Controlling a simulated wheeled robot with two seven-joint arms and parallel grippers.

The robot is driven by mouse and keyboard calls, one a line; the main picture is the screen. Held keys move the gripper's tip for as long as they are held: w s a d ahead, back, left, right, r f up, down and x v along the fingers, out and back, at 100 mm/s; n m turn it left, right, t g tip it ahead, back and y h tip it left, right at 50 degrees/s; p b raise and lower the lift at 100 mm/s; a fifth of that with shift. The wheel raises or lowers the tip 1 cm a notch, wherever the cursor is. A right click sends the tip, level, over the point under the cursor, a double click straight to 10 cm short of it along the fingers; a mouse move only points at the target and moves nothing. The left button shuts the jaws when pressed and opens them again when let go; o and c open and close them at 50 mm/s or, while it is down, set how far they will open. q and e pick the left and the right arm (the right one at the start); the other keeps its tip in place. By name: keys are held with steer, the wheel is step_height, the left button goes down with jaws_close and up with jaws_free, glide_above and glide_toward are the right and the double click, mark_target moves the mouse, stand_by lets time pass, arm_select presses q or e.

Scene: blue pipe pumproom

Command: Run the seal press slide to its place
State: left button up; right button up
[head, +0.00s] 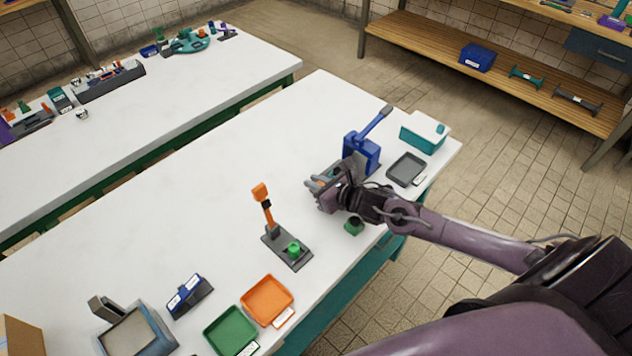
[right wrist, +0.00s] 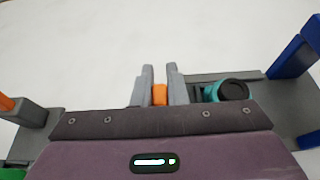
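A blue press (head: 362,150) with a raised lever stands near the far right end of the white table. Its blue body also shows at the right edge of the right wrist view (right wrist: 296,47), over a grey base (right wrist: 292,92). My right gripper (head: 322,190) is low over the table in front of this press and hides part of it. In the right wrist view its two grey fingers (right wrist: 160,78) are on either side of an orange grip (right wrist: 160,95), seemingly touching it. A teal cylinder with a black top (right wrist: 229,91) is just right of the fingers. My left gripper is out of view.
An orange-levered press (head: 286,247) with a green piece stands left of my right gripper. A dark tray (head: 406,169) and a teal-and-white box (head: 424,132) are beyond it. Orange (head: 267,299) and green (head: 230,330) trays lie nearer. The table's left middle is clear.

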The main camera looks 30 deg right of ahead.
mark_target(331, 173)
jaws_close()
steer(key=shift+w+d+f, duration=0.1)
steer(key=shift+d, duration=0.25)
steer(key=d+b, duration=0.1)
steer(key=d, duration=0.1)
steer(key=w+d+b, duration=0.1)
steer(key=d, duration=0.1)
steer(key=shift+w, duration=0.2)
steer(key=o, duration=0.6)
jaws_free()
steer(key=shift+s+d+r, duration=0.2)
steer(key=shift+s, duration=0.3)
steer(key=v, duration=0.6)
steer(key=shift+s+d+r, duration=0.1)
steer(key=shift+s+r, duration=0.15)
steer(key=shift+s, duration=0.1)
